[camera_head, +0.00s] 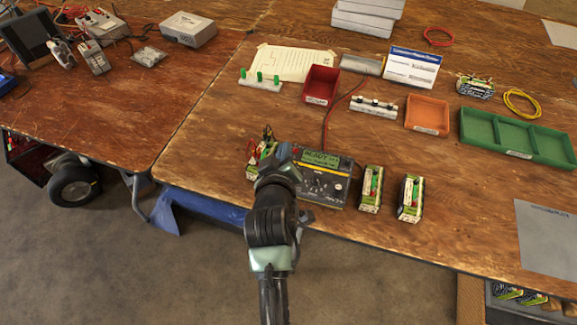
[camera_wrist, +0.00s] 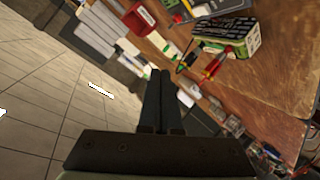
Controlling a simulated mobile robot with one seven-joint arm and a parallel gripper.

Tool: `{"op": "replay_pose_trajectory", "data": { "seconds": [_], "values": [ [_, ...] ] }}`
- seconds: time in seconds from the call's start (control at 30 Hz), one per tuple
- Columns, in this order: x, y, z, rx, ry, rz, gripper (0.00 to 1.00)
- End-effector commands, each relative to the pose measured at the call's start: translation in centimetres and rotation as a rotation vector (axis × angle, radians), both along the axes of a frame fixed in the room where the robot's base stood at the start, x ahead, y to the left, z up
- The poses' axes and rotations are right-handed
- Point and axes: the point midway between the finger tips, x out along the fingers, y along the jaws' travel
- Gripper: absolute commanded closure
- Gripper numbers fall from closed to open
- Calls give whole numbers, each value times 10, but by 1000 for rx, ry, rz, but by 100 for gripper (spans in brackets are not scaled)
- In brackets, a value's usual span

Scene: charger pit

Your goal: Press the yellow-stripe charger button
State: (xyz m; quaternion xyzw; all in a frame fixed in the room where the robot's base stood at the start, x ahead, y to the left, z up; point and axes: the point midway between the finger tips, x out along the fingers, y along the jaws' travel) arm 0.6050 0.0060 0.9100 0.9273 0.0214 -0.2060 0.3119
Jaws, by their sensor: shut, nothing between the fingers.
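A battery pack (camera_wrist: 224,36) with red and green leads lies ahead and right of the fingertips there.
A wired battery pack (camera_head: 263,148) sits left of the charger. Two more packs, one nearer (camera_head: 371,189) and one farther right (camera_head: 411,198), stand to its right. A red bin (camera_head: 320,86), an orange tray (camera_head: 427,114) and a green divided tray (camera_head: 518,137) lie behind.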

Motion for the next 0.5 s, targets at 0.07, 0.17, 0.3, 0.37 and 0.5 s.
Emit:
{"op": "replay_pose_trajectory", "data": {
  "seconds": [0.07, 0.17, 0.3, 0.37, 0.5],
  "values": [
    [-7, -1, 13, -21, 41, 5, 100],
    [-16, -2, 12, -49, 88, 13, 100],
    [-27, -3, 11, -80, 142, 22, 100],
    [-31, -3, 10, -92, 161, 27, 100],
    [-38, -4, 7, -108, 189, 33, 100]
  ]
}}
